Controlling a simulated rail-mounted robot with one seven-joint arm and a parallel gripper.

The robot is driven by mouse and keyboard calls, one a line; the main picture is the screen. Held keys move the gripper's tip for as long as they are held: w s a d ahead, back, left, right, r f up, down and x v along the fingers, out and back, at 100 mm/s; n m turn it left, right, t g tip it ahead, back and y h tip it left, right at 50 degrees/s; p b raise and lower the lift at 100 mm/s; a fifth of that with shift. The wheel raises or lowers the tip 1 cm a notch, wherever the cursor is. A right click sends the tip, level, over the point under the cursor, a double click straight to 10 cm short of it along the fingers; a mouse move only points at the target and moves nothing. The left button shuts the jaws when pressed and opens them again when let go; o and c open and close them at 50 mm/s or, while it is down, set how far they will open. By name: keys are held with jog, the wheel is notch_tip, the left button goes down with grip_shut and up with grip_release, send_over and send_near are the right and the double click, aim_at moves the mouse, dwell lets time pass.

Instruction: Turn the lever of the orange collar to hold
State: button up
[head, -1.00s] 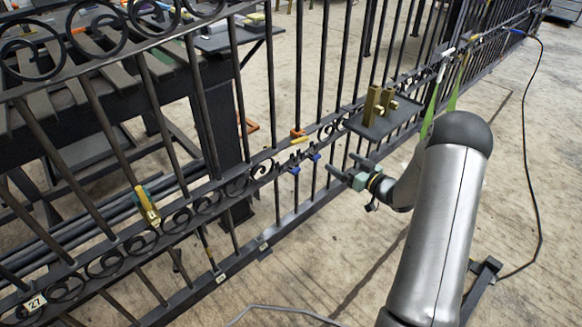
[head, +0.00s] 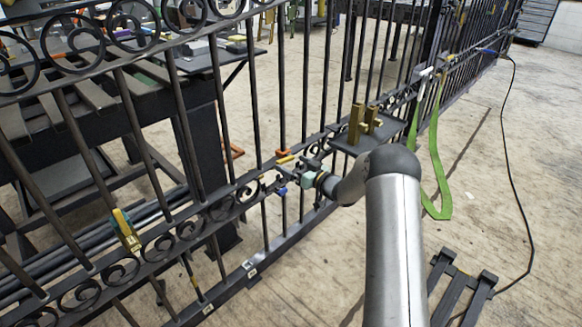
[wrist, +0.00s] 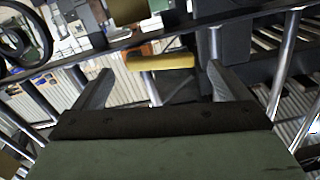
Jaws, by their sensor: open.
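The orange collar (head: 282,153) sits on an upright bar of the black gate, at the scroll rail. Its yellow lever (head: 286,160) sticks out beside it, roughly along the rail. In the wrist view the yellow lever (wrist: 162,62) lies crosswise ahead of my gripper, between the two fingers in the picture, with some orange (wrist: 146,50) of the collar just behind it. My gripper (head: 277,174) is open and empty, close in front of the rail and slightly below the lever in the head view. Its fingers (wrist: 159,72) show no contact with the lever.
A blue piece (head: 282,190) is on the gate close to my gripper. A dark plate with brass blocks (head: 356,125) stands out from the rail at right. A yellow-and-green tag-like piece (head: 126,230) hangs at left. A green strap (head: 440,180) hangs at right.

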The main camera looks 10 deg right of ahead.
jog(key=shift+x, duration=0.95)
jog(key=c, duration=1.4)
jog(key=shift+r, duration=0.1)
